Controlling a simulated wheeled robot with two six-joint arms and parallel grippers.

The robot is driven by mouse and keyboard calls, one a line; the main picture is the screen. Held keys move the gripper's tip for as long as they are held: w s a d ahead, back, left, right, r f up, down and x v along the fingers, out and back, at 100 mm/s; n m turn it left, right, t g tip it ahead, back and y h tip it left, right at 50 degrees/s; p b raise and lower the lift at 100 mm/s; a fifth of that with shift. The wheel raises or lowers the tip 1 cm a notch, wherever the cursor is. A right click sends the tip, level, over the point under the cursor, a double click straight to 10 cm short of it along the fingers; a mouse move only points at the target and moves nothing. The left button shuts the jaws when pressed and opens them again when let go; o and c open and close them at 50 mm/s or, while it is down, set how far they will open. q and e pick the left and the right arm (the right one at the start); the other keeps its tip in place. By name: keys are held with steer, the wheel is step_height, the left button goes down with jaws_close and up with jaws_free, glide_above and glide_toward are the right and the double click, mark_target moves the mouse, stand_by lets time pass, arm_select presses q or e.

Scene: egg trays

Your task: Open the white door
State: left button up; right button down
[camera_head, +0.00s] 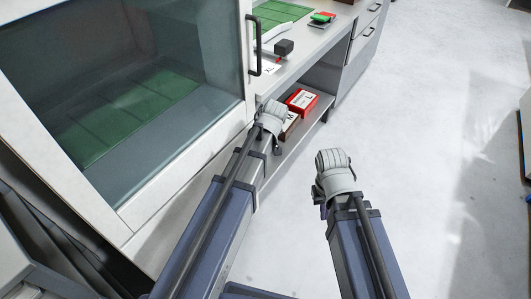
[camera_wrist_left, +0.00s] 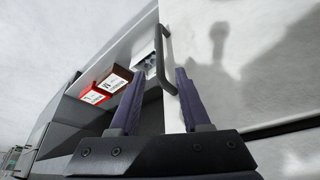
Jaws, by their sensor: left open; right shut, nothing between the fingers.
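The white door (camera_head: 190,158) is at the upper left of the head view, with a large glass pane. It looks shut. Its black bar handle (camera_head: 254,47) is near its right edge. My left gripper (camera_head: 270,112) is below the handle in that view, its fingers mostly hidden. In the left wrist view the open fingers (camera_wrist_left: 161,76) point toward the black handle (camera_wrist_left: 168,55), whose near end shows between them, closer to the right finger. I cannot tell whether they touch. My right gripper (camera_head: 332,163) is shut and empty, over the floor, away from the door.
Red and brown boxes (camera_head: 302,100) sit on a low shelf under the counter; they also show in the left wrist view (camera_wrist_left: 96,96). A small black object (camera_head: 284,47) and a green-and-red item (camera_head: 322,18) lie on the counter. The floor (camera_head: 430,120) to the right is clear.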

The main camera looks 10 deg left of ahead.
arm_select(q)
steer(key=shift+b+x, duration=3.55)
steer(key=shift+x, duration=0.4)
steer(key=shift+s+r, duration=0.1)
jaws_close()
